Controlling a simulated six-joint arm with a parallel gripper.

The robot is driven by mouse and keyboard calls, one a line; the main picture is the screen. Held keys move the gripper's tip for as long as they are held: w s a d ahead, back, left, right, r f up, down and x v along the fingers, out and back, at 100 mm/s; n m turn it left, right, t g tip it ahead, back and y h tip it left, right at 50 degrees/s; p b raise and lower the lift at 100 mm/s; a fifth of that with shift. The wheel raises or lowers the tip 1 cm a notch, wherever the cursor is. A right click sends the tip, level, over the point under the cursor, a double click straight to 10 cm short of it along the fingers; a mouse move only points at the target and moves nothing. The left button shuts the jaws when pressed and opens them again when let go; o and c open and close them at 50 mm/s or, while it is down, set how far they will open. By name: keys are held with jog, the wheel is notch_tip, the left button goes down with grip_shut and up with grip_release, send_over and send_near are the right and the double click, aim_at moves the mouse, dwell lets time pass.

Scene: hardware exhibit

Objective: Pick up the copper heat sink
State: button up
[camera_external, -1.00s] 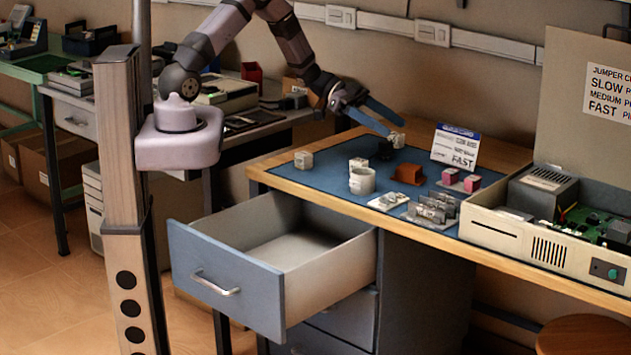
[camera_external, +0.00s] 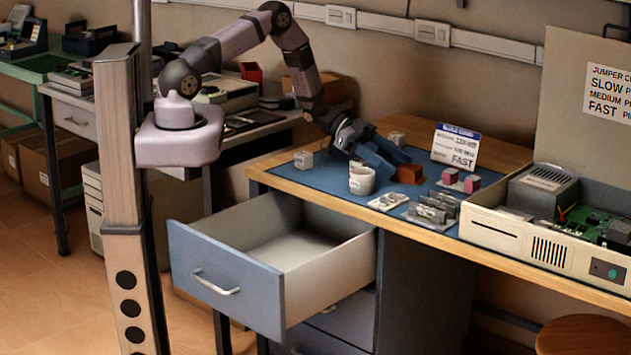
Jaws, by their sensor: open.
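The copper heat sink (camera_external: 410,174) is a small orange-brown block on the blue mat (camera_external: 325,182) on the wooden bench. My gripper (camera_external: 400,168) is low over the mat, with its blue fingers pointing right toward the heat sink. The fingers are open, and their tips are at or very near the heat sink's left and back side. I cannot tell whether they touch it or stand around it.
A white cup (camera_external: 361,181) stands just left of the fingers. Pink blocks (camera_external: 471,183), metal parts (camera_external: 432,210) and a sign card (camera_external: 455,146) are to the right. An open drawer (camera_external: 228,280) juts out below.

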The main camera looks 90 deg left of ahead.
aim_at(403, 165)
jog(key=shift+w+d+f+p, duration=0.1)
jog(key=shift+w+d+p, duration=0.3)
jog(key=shift+w, duration=0.1)
jog(key=shift+p+x, duration=0.6)
jog(key=shift+x, duration=1.35)
jog(key=shift+w+a, duration=0.1)
grip_shut()
